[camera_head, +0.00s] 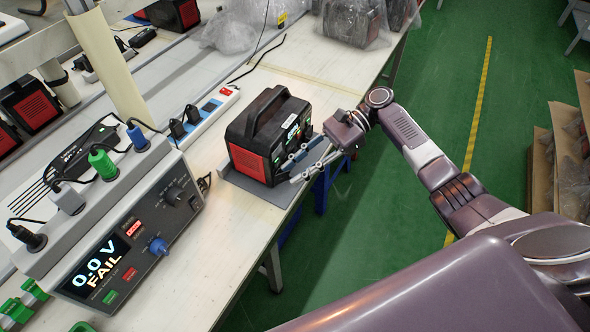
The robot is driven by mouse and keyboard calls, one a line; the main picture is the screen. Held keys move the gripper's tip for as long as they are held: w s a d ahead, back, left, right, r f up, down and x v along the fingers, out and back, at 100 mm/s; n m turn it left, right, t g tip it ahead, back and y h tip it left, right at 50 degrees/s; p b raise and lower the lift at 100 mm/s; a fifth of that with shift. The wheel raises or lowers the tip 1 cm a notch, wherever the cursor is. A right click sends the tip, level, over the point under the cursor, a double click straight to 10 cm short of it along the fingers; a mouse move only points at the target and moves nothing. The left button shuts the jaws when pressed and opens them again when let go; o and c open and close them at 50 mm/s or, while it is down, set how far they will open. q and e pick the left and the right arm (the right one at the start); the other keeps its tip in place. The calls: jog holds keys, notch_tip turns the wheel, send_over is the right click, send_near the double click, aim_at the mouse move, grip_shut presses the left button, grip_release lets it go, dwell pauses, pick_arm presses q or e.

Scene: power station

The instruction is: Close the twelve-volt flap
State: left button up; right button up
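The power station (256,121) is a black box with a carry handle and a red side panel. It stands upright on a grey plate (262,188) at the bench's right edge. Its front, with a lit display (293,129), faces right. My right gripper (288,173) is at the lower part of this front, coming from the right. Its two grey fingers are apart with nothing seen between them. The twelve-volt flap cannot be made out; the fingers cover part of the front. Whether they touch the front is unclear. My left gripper is not in view.
A tester (128,232) showing "0.0 V FAIL" stands left on the bench (203,267). Bagged units (352,20) sit farther back. Green floor (375,215) lies right of the bench, with cardboard boxes (567,150) beyond.

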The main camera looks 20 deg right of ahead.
jog(key=v, duration=0.7)
jog(key=shift+d, duration=0.25)
jog(key=shift+f, duration=0.1)
jog(key=shift+c, duration=0.7)
